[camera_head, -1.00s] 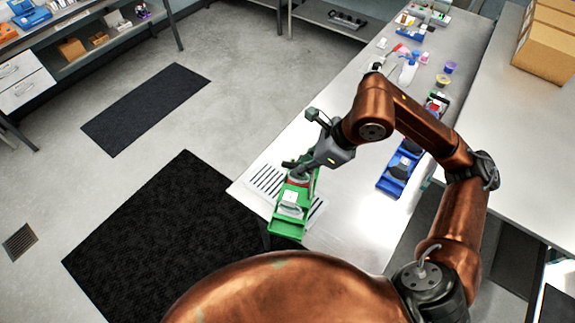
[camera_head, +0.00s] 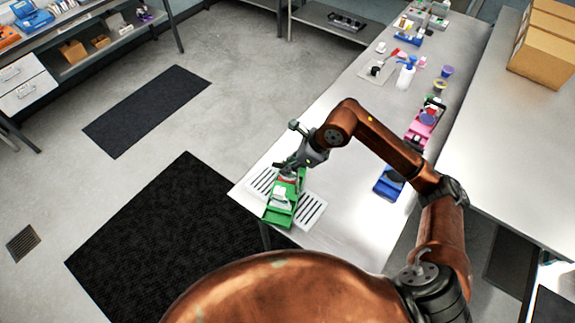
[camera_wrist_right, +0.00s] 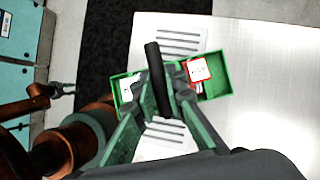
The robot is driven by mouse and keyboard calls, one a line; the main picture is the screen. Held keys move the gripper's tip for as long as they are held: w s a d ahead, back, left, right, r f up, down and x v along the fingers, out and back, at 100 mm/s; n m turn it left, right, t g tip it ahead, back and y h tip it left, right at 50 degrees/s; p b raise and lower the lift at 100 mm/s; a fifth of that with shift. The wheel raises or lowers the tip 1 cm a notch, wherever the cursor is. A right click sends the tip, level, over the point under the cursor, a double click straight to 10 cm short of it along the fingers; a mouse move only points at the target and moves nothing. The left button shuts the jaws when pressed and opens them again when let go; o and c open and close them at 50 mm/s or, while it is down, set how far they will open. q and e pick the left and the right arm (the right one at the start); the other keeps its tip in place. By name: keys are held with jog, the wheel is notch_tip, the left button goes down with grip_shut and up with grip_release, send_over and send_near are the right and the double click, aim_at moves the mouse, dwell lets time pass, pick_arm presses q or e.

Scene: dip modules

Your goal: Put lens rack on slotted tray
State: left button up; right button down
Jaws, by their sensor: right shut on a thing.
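The green lens rack (camera_head: 277,215) is a long open box with white and red pieces in it. It is over the slotted tray (camera_head: 316,206), a pale flat plate with dark slots at the near left end of the table. In the right wrist view the rack (camera_wrist_right: 218,92) runs crosswise under the fingers (camera_wrist_right: 160,88), with tray slots (camera_wrist_right: 172,34) showing on both sides. I cannot tell whether the rack touches the tray.
A blue bin (camera_head: 389,183) and a pink rack (camera_head: 420,128) stand along the table's right side. A spray bottle (camera_head: 405,75) and small items are farther back. The metal table (camera_head: 345,225) is bare right of the tray. Cardboard boxes (camera_head: 545,50) stand on the right table.

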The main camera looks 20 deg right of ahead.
jog(key=shift+f, duration=0.2)
jog(key=c, duration=2.4)
grip_release()
jog(key=shift+f, duration=0.1)
jog(key=o, duration=0.4)
jog(key=shift+o, duration=0.2)
